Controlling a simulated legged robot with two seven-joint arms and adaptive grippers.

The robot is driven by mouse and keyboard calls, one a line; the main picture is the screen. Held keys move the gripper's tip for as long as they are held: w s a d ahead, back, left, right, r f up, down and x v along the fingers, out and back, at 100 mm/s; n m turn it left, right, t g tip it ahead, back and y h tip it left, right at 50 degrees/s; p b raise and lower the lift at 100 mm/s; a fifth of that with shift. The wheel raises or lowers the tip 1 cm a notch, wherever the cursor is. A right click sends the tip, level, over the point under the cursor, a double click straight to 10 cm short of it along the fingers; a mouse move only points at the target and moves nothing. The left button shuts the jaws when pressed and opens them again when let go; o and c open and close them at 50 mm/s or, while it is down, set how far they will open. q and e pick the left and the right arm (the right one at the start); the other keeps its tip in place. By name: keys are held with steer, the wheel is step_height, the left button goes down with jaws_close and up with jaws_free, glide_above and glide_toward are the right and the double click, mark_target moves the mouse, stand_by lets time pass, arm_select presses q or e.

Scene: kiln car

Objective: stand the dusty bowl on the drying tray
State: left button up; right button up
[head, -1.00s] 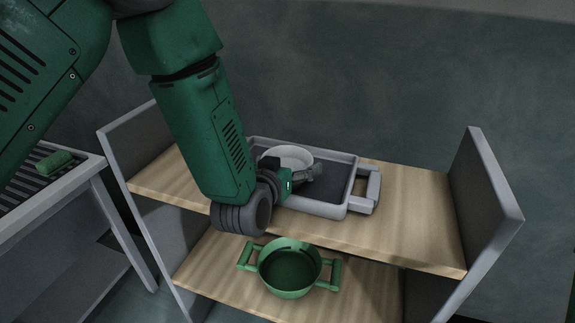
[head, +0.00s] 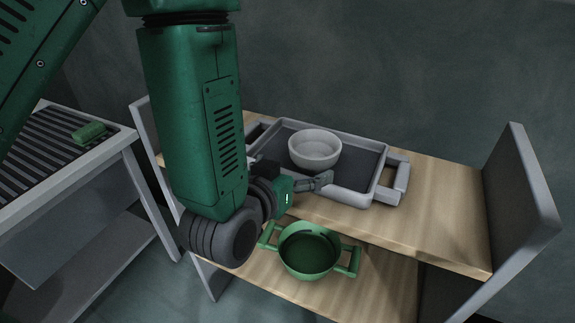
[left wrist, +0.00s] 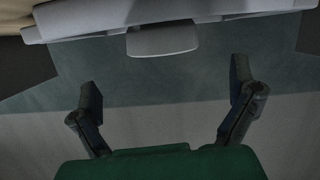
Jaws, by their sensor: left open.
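The dusty bowl (head: 315,152), pale grey and speckled, stands upright on the dark floor of the grey drying tray (head: 347,195), towards its back. The tray rests on the upper wooden shelf. My left gripper (head: 322,181) is at the tray's front rim, nearer to me than the bowl and apart from it. In the left wrist view, which looks upside down, the fingers of my left gripper (left wrist: 165,95) are spread with nothing between them. The bowl (left wrist: 162,41) sticks out past the tray's rim (left wrist: 85,22) there. My right gripper is not in view.
A green two-handled pot (head: 309,252) stands on the lower shelf, under my left wrist. Grey side panels (head: 520,195) close the shelf's ends. A slatted table (head: 60,165) with a small green block (head: 89,133) stands at left. The upper shelf's right part is bare.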

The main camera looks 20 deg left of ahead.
arm_select(q)
steer(key=shift+s+r, duration=0.1)
steer(key=shift+s, duration=0.15)
steer(key=s+a+f+g, duration=0.2)
steer(key=s+f, duration=0.1)
steer(key=f, duration=0.3)
steer(key=s+a+f+g, duration=0.1)
steer(key=s+f+g, duration=0.15)
steer(key=f, duration=0.45)
steer(key=s+a+f+g, duration=0.4)
steer(key=s+f, duration=0.3)
steer(key=s, duration=0.2)
steer(key=s+a+f+m+g+y, duration=0.1)
steer(key=s+a+f+g, duration=0.3)
steer(key=s+f, duration=0.4)
steer(key=s+g, duration=0.1)
steer(key=s, duration=0.1)
steer(key=shift+s+f+g, duration=0.3)
steer(key=shift+g, duration=0.05)
steer(key=shift+w, duration=0.15)
